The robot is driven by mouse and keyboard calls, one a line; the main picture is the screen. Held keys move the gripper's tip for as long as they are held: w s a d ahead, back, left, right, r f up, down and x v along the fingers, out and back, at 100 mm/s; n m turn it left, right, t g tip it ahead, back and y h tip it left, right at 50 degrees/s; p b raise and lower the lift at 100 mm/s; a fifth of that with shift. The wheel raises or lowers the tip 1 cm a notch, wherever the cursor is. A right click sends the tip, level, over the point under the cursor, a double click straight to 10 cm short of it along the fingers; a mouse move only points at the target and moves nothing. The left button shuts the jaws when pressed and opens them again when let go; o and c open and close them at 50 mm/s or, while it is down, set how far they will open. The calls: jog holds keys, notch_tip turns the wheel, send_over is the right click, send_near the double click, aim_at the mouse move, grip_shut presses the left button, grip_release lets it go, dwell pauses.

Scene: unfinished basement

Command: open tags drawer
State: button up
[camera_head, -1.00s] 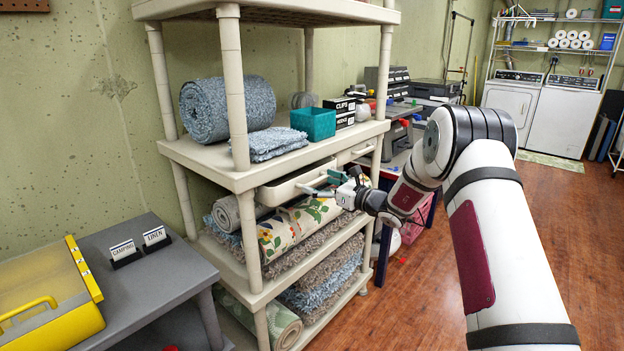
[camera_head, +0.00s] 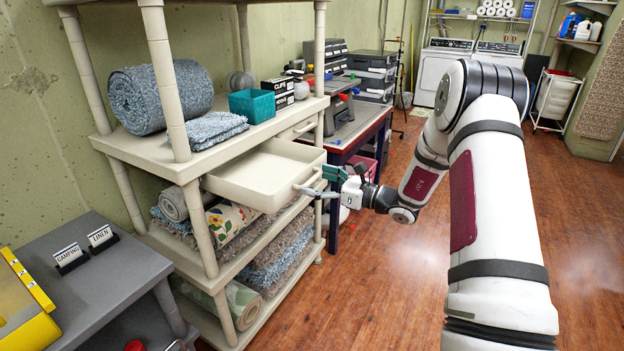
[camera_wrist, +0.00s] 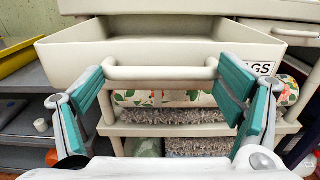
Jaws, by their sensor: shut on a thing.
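The tags drawer (camera_head: 262,178) is a cream drawer under the shelf's upper board, pulled well out, and its inside looks empty. It also shows in the wrist view (camera_wrist: 150,50), with a label partly reading "AGS" at its right and a bar handle (camera_wrist: 160,73) on its front. My gripper (camera_head: 322,184) is at the drawer's front, shut on the handle. In the wrist view its teal-padded fingers (camera_wrist: 164,92) stand at the two ends of the handle.
A cream shelf unit (camera_head: 140,148) holds rolled rugs below and a teal bin (camera_head: 252,105) above. A second drawer (camera_head: 298,130) beside it is closed. A grey table (camera_head: 110,275) with label cards stands at left. The wooden floor (camera_head: 370,290) at right is clear.

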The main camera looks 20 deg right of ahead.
jog(key=shift+w+d+r, duration=0.1)
jog(key=shift+d+r, duration=0.1)
jog(key=shift+d, duration=0.05)
jog(key=o, duration=1.5)
jog(key=shift+o, duration=0.2)
jog(key=v, duration=1.2)
jog(key=shift+a+f, duration=0.2)
jog(key=shift+a, duration=0.05)
